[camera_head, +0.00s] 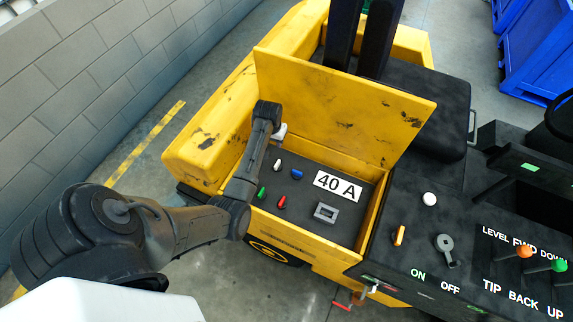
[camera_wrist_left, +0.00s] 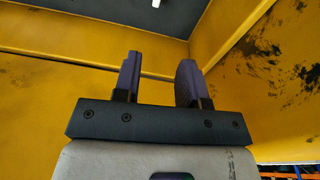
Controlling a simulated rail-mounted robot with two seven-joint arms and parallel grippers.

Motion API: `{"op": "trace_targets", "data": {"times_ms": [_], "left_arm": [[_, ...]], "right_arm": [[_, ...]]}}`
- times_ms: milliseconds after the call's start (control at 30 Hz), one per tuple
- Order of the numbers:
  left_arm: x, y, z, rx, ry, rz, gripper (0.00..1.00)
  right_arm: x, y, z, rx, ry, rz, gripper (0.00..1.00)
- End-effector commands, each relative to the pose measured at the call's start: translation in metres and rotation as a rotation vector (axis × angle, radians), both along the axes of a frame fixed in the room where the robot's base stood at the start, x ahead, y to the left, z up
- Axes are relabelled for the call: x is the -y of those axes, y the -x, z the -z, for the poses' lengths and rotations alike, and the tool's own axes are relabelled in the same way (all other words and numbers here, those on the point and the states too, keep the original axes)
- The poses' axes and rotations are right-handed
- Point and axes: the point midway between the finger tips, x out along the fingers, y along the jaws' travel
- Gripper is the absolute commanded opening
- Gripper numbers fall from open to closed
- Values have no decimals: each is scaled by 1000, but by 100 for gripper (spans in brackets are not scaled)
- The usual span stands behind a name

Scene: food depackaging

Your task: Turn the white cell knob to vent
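The white cell knob (camera_head: 278,164) sits on the dark panel inside the open yellow compartment, just below the end of my left arm in the head view. A small white piece at the top edge of the left wrist view (camera_wrist_left: 156,3) may be this knob. My left gripper (camera_head: 281,131) is by the compartment's back left, mostly hidden behind its own wrist. In the left wrist view, the left gripper (camera_wrist_left: 159,75) shows two fingers apart with nothing between them. It appears apart from the white knob. The knob's exact pointing and any vent marking are too small to read. My right gripper is out of view.
Blue (camera_head: 297,173), green (camera_head: 262,192) and red (camera_head: 282,202) knobs share the panel, beside a "40 A" label (camera_head: 337,186) and a grey square fitting (camera_head: 326,212). The raised yellow lid (camera_head: 340,100) and compartment walls bound the space. A lever console (camera_head: 470,235) stands at right.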

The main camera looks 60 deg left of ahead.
Motion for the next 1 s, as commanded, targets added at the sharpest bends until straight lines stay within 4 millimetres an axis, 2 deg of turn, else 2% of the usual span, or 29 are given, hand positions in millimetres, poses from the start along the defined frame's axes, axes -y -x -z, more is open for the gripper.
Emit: {"op": "trace_targets", "data": {"times_ms": [33,100,200,367,800,1000], "left_arm": [[3,5,12,-37,24,6,38],[7,10,24,-75,45,23,38],[10,15,29,-110,58,61,38],[11,15,45,-113,60,80,38],[11,15,124,-111,59,80,38],[10,15,149,-110,58,79,38]], "right_arm": [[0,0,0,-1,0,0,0],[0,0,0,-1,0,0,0],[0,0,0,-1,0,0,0],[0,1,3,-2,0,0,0],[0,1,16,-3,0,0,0],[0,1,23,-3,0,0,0]]}}
